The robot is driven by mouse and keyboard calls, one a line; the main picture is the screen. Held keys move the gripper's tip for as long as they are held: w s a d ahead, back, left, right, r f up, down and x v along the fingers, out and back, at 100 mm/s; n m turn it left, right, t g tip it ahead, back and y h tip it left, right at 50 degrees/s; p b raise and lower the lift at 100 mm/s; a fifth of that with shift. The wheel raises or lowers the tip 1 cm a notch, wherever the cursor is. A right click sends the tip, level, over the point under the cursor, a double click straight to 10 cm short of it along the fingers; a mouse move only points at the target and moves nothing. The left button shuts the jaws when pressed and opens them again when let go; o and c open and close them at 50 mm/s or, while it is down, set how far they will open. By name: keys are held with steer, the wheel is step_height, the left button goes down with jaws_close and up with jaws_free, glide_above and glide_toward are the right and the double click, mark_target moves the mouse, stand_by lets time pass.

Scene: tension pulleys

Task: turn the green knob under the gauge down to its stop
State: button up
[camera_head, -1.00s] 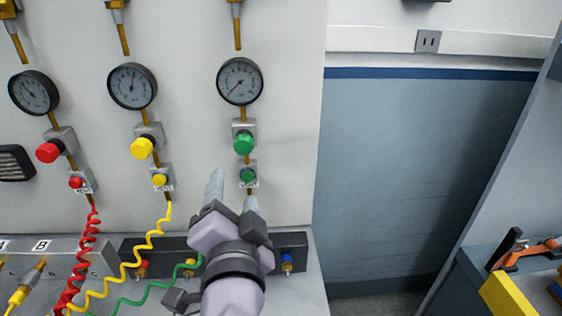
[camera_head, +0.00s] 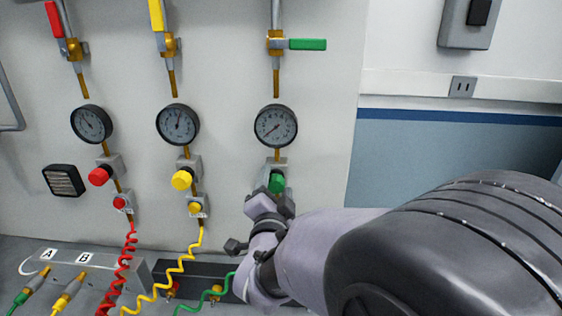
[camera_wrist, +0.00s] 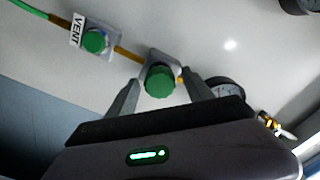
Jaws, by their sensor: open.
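The green knob (camera_head: 277,183) sits on a grey block on the white panel, straight below the right-hand gauge (camera_head: 276,126). The gauge's needle points to the lower left. My gripper (camera_head: 271,190) is at the knob and hides its lower part in the head view. In the wrist view the green knob (camera_wrist: 160,81) lies between the two open fingers of my gripper (camera_wrist: 163,84), one on each side. I cannot tell whether either finger touches it. The gauge (camera_wrist: 226,88) shows partly behind the right finger.
A smaller green vent knob (camera_wrist: 95,41) is nearby in the wrist view. Red (camera_head: 99,176) and yellow (camera_head: 182,180) knobs are to the left. The green valve lever (camera_head: 307,44) is horizontal above. Coiled red and yellow hoses hang at the lower left.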

steer(key=shift+w, duration=0.2)
jaws_close()
steer(key=shift+n, duration=0.3)
